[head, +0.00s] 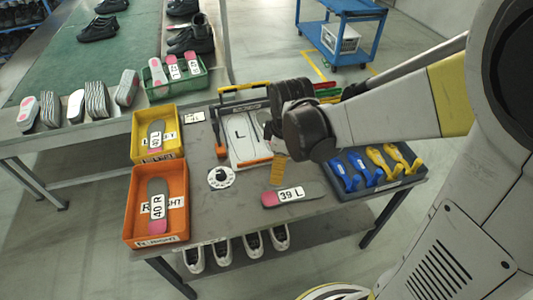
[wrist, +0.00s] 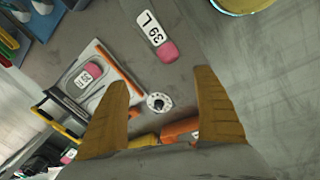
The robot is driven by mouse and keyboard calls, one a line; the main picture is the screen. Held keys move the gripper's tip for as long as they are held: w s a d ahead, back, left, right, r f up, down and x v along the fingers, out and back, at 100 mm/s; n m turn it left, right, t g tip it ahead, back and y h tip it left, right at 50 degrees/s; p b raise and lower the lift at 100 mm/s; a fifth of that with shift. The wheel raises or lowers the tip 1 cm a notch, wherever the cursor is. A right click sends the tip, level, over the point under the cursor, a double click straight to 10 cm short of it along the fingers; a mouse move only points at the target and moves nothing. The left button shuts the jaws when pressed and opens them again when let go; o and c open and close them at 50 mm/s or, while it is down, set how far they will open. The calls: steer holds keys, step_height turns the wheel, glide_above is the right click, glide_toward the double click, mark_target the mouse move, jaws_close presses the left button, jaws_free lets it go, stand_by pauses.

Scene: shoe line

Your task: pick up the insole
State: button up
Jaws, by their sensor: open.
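A grey insole with a pink heel and a "39 L" label (head: 294,194) lies flat on the grey workbench, in front of my gripper. It also shows at the top of the wrist view (wrist: 158,38), beyond the fingertips and touched by neither. My gripper (head: 279,172) is above the bench, behind that insole in the head view. In the wrist view its two ochre fingers (wrist: 162,76) are spread wide with nothing between them.
A yellow bin (head: 134,134) and an orange bin (head: 128,205) stand at the left, each with an insole. A white dial (head: 221,178) lies between them and the insole. A dark tray (head: 390,185) of blue and yellow pieces is at right. Bare bench surrounds the insole.

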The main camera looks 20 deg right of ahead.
step_height(320, 180, down, 11)
steer(key=w+a+n+g, duration=0.2)
steer(key=n, duration=0.3)
steer(key=b, duration=0.3)
glide_above(272, 198)
steer(key=shift+n, duration=0.3)
steer(key=f, duration=0.5)
steer(key=shift+a+f, duration=0.15)
steer(key=shift+a, duration=0.15)
steer(key=f, duration=0.1)
steer(key=f+b, duration=0.1)
steer(key=f, duration=0.1)
steer(key=f+b, duration=0.1)
steer(key=f, duration=0.1)
steer(key=shift+d+f, duration=0.1)
steer(key=shift+d, duration=0.2)
steer(key=c, duration=1.2)
